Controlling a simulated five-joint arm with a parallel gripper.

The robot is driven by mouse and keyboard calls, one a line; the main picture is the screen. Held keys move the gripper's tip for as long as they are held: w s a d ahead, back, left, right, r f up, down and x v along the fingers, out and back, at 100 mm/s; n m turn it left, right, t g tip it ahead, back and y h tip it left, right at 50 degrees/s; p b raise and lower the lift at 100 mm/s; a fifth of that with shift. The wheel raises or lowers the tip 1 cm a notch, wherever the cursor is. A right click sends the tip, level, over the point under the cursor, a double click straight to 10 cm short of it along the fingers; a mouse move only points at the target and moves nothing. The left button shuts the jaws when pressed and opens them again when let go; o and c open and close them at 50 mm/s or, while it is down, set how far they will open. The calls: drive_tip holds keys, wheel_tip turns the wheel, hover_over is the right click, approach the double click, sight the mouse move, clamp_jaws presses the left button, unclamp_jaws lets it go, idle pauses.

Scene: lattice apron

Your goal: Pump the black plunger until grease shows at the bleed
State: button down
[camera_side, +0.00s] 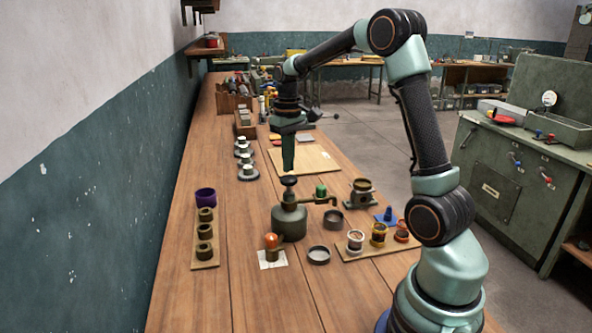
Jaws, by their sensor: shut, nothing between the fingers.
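The black plunger (289,181) is a dark round knob on top of a squat grey-green pot (289,222) standing on the wooden bench. My gripper (288,168) points straight down over the plunger, its fingers shut with nothing between them. The fingertips appear just above the knob; I cannot tell whether they touch it. A side arm with a green cap (320,192) runs right from the pot. I cannot make out the bleed or any grease at this size.
An orange-domed piece (272,245) on a white card and a dark shallow dish (319,255) stand in front of the pot. A board (352,251) with several small cups lies to the right. Rings on a strip (205,253) are left. Bare bench lies at the front.

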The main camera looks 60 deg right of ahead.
sight(289, 177)
drive_tip(key=shift+f, duration=0.15)
drive_tip(key=shift+f, duration=1.8)
drive_tip(key=shift+r, duration=1.95)
drive_tip(key=shift+f, duration=0.1)
drive_tip(key=shift+f, duration=1.85)
drive_tip(key=shift+r, duration=1.95)
